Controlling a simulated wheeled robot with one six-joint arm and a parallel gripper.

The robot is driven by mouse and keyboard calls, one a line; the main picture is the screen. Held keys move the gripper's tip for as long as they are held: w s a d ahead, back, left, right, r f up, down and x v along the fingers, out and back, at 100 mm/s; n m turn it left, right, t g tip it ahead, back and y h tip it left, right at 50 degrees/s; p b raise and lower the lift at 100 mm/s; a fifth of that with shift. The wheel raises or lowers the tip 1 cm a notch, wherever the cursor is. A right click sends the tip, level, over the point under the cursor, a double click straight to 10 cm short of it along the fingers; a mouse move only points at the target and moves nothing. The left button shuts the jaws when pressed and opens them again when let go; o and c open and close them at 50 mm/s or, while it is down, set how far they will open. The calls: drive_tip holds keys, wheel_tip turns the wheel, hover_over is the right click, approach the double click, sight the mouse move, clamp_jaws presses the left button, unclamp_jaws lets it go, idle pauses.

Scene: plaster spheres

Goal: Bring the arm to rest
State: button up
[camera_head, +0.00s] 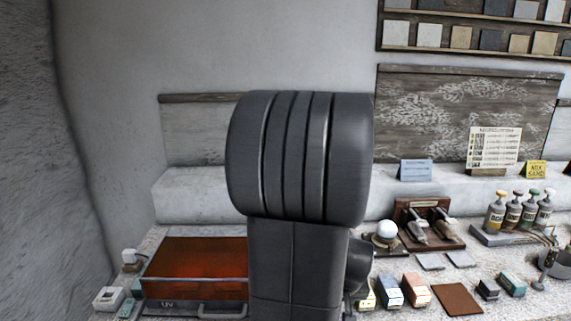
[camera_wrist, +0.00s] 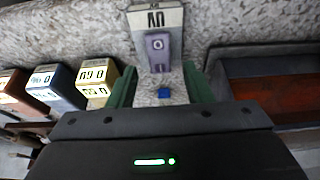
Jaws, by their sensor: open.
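My arm stands upright in the middle of the head view and hides the bench behind it; my gripper cannot be seen there. In the wrist view my gripper (camera_wrist: 160,88) is open, with its two green fingers apart. Between the fingers lie only a bare patch of speckled surface and a small blue spot. A grey-violet block (camera_wrist: 158,52) with a round mark is just beyond the fingertips, in front of a pale plate (camera_wrist: 156,18) with dark letters. I cannot tell whether the fingers touch anything.
A red-topped case (camera_head: 195,260) is left of my arm. To the right are small boxes (camera_head: 388,291), a white sphere (camera_head: 387,229) on a dark stand, a brown mat (camera_head: 456,299) and several bottles (camera_head: 513,212). Another small white sphere (camera_head: 129,255) is far left.

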drive_tip(key=p+v, duration=0.1)
drive_tip(key=v, duration=1.1)
drive_tip(key=x, duration=1.3)
drive_tip(key=shift+w+f, duration=0.2)
drive_tip(key=shift+f, duration=0.1)
drive_tip(key=g+p, duration=0.2)
drive_tip(key=p, duration=0.1)
drive_tip(key=w+g+p, duration=0.1)
drive_tip(key=g+p, duration=0.1)
drive_tip(key=p, duration=0.2)
drive_tip(key=shift+f, duration=0.1)
wheel_tip(320, 180, up, 14)
drive_tip(key=s, duration=0.2)
drive_tip(key=shift+a+f+b, duration=0.25)
drive_tip(key=shift+b, duration=0.05)
drive_tip(key=shift+s+a, duration=0.1)
drive_tip(key=shift+s, duration=0.1)
